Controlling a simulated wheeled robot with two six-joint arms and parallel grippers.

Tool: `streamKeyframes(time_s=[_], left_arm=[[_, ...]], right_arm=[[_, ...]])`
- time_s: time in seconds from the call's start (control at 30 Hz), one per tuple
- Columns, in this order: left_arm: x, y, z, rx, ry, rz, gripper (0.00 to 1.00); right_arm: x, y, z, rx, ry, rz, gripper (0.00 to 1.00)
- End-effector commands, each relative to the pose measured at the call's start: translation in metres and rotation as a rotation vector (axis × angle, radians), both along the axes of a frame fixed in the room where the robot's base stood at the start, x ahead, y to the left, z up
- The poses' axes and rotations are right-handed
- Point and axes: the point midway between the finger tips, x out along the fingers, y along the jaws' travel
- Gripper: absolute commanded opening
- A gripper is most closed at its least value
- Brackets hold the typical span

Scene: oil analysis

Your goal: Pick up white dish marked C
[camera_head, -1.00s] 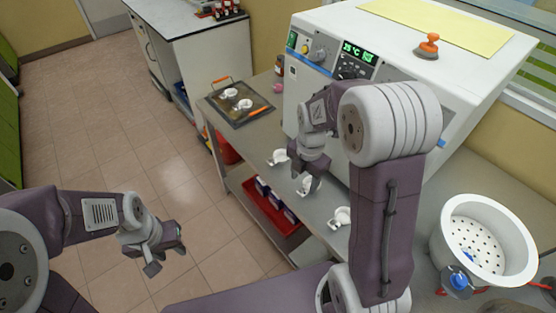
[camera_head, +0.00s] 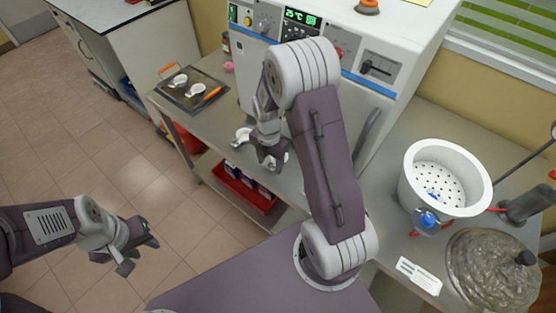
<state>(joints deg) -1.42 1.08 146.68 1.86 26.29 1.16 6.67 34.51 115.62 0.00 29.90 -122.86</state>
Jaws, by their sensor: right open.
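Several small white dishes with handles are in view; no letter can be read, so I cannot tell which is C. One dish (camera_head: 243,134) stands on the grey bench just left of my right gripper. A bit of white, likely another dish (camera_head: 286,156), shows beside the fingers, mostly hidden. Two more dishes (camera_head: 178,81) (camera_head: 196,90) sit on a dark tray (camera_head: 190,101) at the back left. My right gripper (camera_head: 271,165) is open, pointing down at the bench's front part. My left gripper (camera_head: 139,257) is open and empty over the floor, away from the bench.
A white oven-like machine (camera_head: 345,62) with a green display stands behind the bench. A white perforated pot (camera_head: 440,180) and a lumpy grey lid-like object (camera_head: 490,272) are at right. A red bin (camera_head: 243,190) sits on the shelf below. My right arm hides part of the bench.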

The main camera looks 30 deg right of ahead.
Motion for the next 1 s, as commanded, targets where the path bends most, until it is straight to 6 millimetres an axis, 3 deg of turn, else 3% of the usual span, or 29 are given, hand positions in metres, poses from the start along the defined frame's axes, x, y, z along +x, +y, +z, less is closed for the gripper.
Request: streamKeyframes(time_s=[0.13,0.37,0.5,0.57,0.83,1.0], left_arm=[[0.0,0.0,-0.001,0.0,0.0,0.0,0.36],[0.0,0.0,-0.001,0.0,0.0,0.0,0.36],[0.0,0.0,-0.001,0.0,0.0,0.0,0.36],[0.0,0.0,-0.001,0.0,0.0,0.0,0.36],[0.0,0.0,-0.001,0.0,0.0,0.0,0.36],[0.0,0.0,0.003,0.0,0.0,0.0,0.36]], right_arm=[[0.0,0.0,-0.018,0.0,0.001,0.0,0.55],[0.0,0.0,-0.019,0.0,-0.001,0.0,0.52],[0.0,0.0,-0.019,0.0,-0.001,-0.001,0.13],[0.0,0.0,-0.019,0.0,-0.001,-0.001,0.0],[0.001,0.0,-0.016,0.0,-0.002,-0.001,0.0],[0.002,0.0,0.018,0.0,-0.008,-0.001,0.0]])
